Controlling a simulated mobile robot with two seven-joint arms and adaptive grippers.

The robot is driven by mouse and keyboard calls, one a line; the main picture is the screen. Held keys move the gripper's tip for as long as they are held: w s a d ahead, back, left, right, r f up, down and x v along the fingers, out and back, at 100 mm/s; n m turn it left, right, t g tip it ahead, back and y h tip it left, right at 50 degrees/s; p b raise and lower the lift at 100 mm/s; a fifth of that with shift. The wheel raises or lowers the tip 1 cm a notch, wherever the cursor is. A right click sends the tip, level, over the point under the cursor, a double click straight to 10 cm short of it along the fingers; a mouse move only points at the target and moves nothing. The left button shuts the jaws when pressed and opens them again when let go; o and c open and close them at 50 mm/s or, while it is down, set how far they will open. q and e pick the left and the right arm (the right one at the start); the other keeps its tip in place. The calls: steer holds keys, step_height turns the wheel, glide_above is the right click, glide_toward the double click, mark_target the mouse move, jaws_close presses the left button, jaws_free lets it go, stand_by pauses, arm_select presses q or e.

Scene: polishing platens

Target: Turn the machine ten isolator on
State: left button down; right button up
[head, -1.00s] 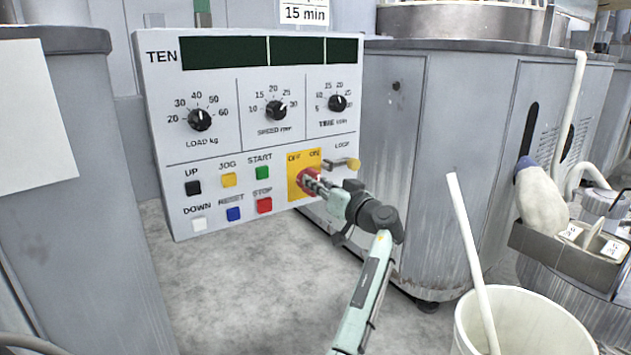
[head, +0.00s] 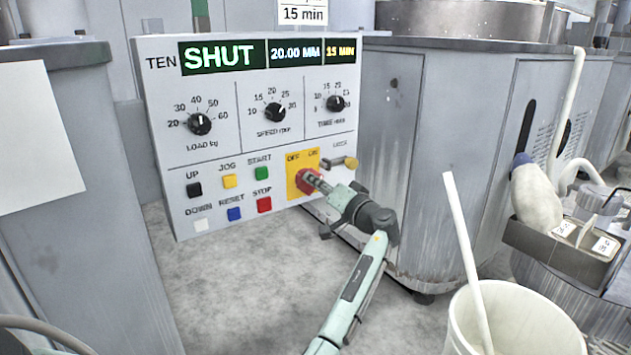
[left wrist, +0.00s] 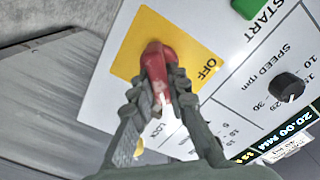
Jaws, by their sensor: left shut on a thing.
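The machine ten control panel (head: 228,112) faces me, with lit displays (head: 217,56) reading SHUT, 20.00 MM and 15 MIN. The isolator is a red rotary handle (head: 303,181) on a yellow plate (head: 293,163) marked OFF and ON. My left gripper (head: 318,183) is at the handle, its fingers partly covering it. In the left wrist view the two fingers (left wrist: 157,92) are closed around the red handle (left wrist: 155,62), one on each side, in front of the yellow plate (left wrist: 143,30). My right gripper is not in view.
A yellow-ended lock part (head: 350,162) sticks out right of the isolator. Push buttons (head: 229,181) lie to its left. A white bucket (head: 510,325) with a pale stick stands at the lower right. Grey machine cabinets stand on both sides, with open floor between.

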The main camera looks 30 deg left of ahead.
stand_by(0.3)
arm_select(q)
steer(key=c, duration=1.5)
jaws_free()
steer(key=v, duration=1.2)
